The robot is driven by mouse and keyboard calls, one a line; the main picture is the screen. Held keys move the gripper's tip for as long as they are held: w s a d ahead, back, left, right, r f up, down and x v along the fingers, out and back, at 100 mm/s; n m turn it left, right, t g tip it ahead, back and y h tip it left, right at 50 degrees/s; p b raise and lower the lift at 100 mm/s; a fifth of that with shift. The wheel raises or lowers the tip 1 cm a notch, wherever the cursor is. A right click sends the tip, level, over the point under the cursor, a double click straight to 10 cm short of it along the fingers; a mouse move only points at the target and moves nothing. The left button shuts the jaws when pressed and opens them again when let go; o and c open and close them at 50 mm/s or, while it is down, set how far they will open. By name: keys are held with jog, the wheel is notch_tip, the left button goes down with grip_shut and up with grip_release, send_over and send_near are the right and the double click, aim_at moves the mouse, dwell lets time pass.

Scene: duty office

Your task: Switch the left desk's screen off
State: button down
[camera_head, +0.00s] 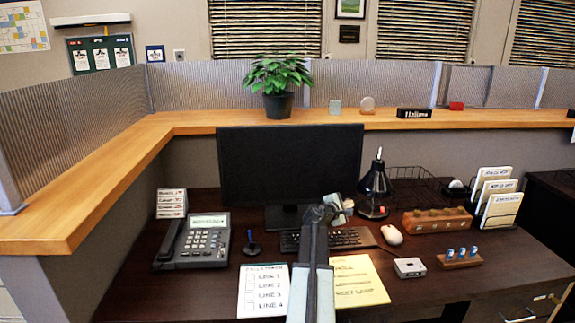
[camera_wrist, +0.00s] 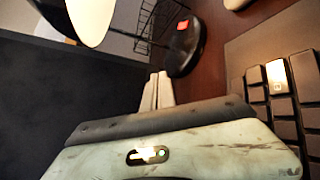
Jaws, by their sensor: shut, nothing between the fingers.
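The desk's screen (camera_head: 290,160) stands on a short foot at the back of the dark desk. Its face is dark, with no picture or lit light that I can make out. In the wrist view, the dark surface of the screen (camera_wrist: 60,100) fills the left side. My gripper (camera_head: 342,208) is in front of the screen's lower right part, above the keyboard (camera_head: 350,238). Its fingers are shut and empty; they also show in the wrist view (camera_wrist: 157,90). I cannot tell whether they touch the screen. My arm hides part of the keyboard. No button on the screen is readable.
A black lamp (camera_head: 375,187) with a red button on its base stands just right of the screen. A phone (camera_head: 203,240) is on the left. A mouse (camera_head: 391,234), wooden holder (camera_head: 437,220) and small box (camera_head: 409,267) lie right. Papers (camera_head: 358,282) lie in front.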

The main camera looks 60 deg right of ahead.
jog(key=shift+s, duration=0.1)
jog(key=shift+s+a+r, duration=0.1)
jog(key=shift+s+a, duration=0.85)
jog(key=shift+a, duration=0.25)
jog(key=shift+s+a+r, duration=0.1)
jog(key=shift+s+a, duration=0.85)
jog(key=shift+a, duration=0.2)
